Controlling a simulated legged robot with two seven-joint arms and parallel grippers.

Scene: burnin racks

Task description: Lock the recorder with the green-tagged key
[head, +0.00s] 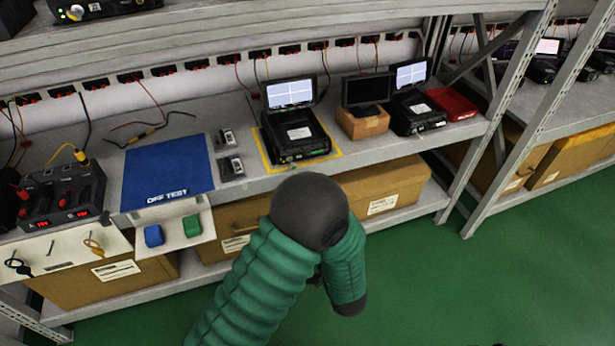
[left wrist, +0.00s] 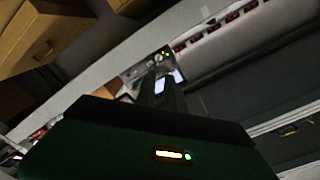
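A black recorder (head: 295,138) with a raised lit screen stands inside a yellow outline on the middle shelf. A green tag-like piece (head: 192,226) lies beside a blue one (head: 153,235) on a white ledge at the shelf's front; I cannot make out a key on either. A green-sleeved arm of mine crosses the lower middle of the head view, its gripper hidden below the shelf edge. In the left wrist view, my left gripper's dark fingers (left wrist: 161,88) point up the picture, with a pale patch by them; their opening is unclear. My right gripper is not in view.
A blue "OFF TEST" mat (head: 168,170) lies left of the recorder, with two small devices beside it. A black supply unit (head: 62,195) stands at far left. More devices with screens stand to the right. Cardboard boxes (head: 385,190) fill the lower shelf. Green floor is clear at right.

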